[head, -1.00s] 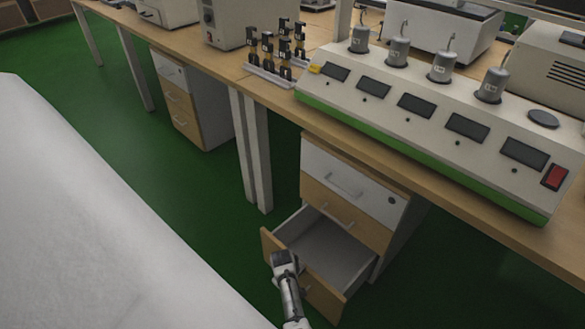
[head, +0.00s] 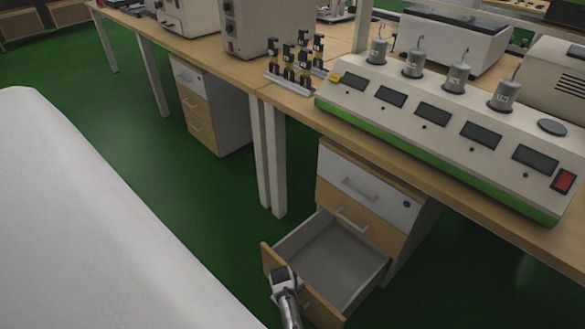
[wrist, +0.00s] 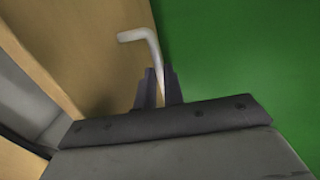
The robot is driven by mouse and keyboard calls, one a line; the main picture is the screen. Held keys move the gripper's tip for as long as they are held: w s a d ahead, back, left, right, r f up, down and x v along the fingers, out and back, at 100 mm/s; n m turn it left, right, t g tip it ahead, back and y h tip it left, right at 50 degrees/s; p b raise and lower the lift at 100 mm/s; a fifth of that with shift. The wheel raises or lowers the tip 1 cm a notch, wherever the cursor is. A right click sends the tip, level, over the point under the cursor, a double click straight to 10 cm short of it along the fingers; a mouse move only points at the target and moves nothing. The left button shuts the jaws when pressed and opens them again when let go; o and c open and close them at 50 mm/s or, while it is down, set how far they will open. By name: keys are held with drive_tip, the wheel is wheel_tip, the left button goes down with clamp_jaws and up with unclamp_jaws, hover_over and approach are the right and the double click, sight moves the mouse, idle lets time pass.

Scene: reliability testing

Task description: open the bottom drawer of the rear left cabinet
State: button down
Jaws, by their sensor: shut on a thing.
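The nearer cabinet (head: 365,190) has a white top drawer and wood-coloured fronts below. Its bottom drawer (head: 335,255) is pulled well out, and its grey interior looks empty. My gripper (head: 283,277) is at the outer side of the drawer's wooden front. In the wrist view, my gripper (wrist: 160,88) is shut on the pale drawer handle (wrist: 142,37), with part of the handle showing beyond the fingers. The wooden drawer front (wrist: 90,50) is to the left. The two upper drawers are shut.
Another cabinet (head: 218,110) with shut drawers stands farther back under the bench (head: 215,68). Bench legs (head: 268,160) stand left of the open drawer. A large white surface (head: 90,220) fills the lower left. Green floor (head: 170,180) lies between.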

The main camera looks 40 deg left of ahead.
drive_tip(key=shift+s, duration=0.3)
drive_tip(key=c, duration=1.5)
unclamp_jaws()
drive_tip(key=shift+w, duration=0.1)
wheel_tip(320, 180, up, 14)
drive_tip(key=s+p, duration=0.2)
drive_tip(key=p, duration=0.1)
drive_tip(key=shift+s+f, duration=0.25)
drive_tip(key=shift+s, duration=0.1)
drive_tip(key=shift+a, duration=0.1)
